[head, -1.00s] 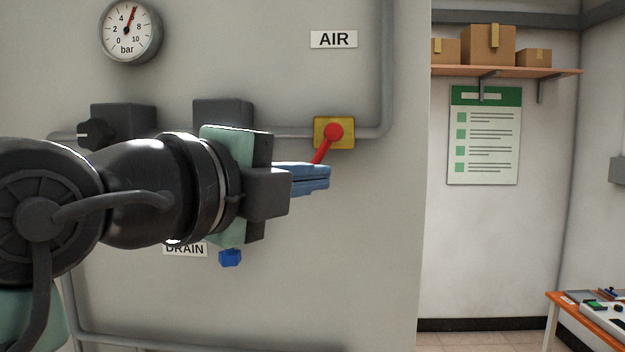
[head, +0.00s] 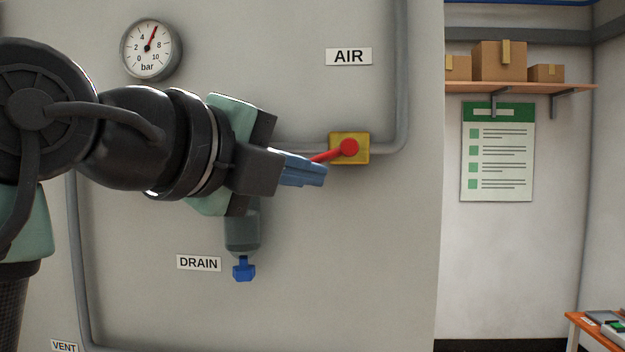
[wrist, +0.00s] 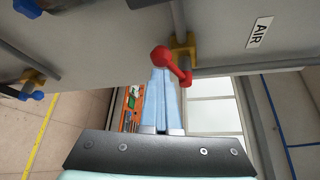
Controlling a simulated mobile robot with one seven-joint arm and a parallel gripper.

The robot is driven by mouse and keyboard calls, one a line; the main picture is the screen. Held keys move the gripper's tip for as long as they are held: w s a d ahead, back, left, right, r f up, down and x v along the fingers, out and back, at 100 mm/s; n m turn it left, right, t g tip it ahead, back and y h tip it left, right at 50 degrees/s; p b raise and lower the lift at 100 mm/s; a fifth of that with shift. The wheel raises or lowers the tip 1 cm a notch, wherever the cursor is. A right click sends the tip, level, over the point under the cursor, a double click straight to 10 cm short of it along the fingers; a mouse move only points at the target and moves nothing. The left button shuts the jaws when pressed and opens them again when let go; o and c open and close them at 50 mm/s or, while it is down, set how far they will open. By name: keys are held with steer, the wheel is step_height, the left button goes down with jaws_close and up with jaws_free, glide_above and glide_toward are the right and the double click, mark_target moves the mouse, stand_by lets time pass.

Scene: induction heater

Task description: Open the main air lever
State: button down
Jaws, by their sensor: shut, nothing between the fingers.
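The main air lever (head: 326,155) is red and turns on a yellow block (head: 363,157) under the AIR label (head: 349,56). Its handle points left and slightly down from the round red hub. My gripper (head: 325,174) has blue fingers, shut with nothing between them, just below the handle and touching or nearly touching it. The finger tips hide part of the handle's end. In the wrist view the red lever (wrist: 162,56) shows at the tips of the closed fingers (wrist: 160,98), beside the yellow block (wrist: 183,48).
A grey pipe (head: 401,80) runs beside the lever on the grey panel. A pressure gauge (head: 150,49) is at the upper left, its needle just right of upright. A blue drain valve (head: 243,269) hangs below my gripper. The panel's right edge opens onto a room with a shelf (head: 520,88).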

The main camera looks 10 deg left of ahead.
steer(key=shift+a+r, duration=0.35)
steer(key=shift+r, duration=0.65)
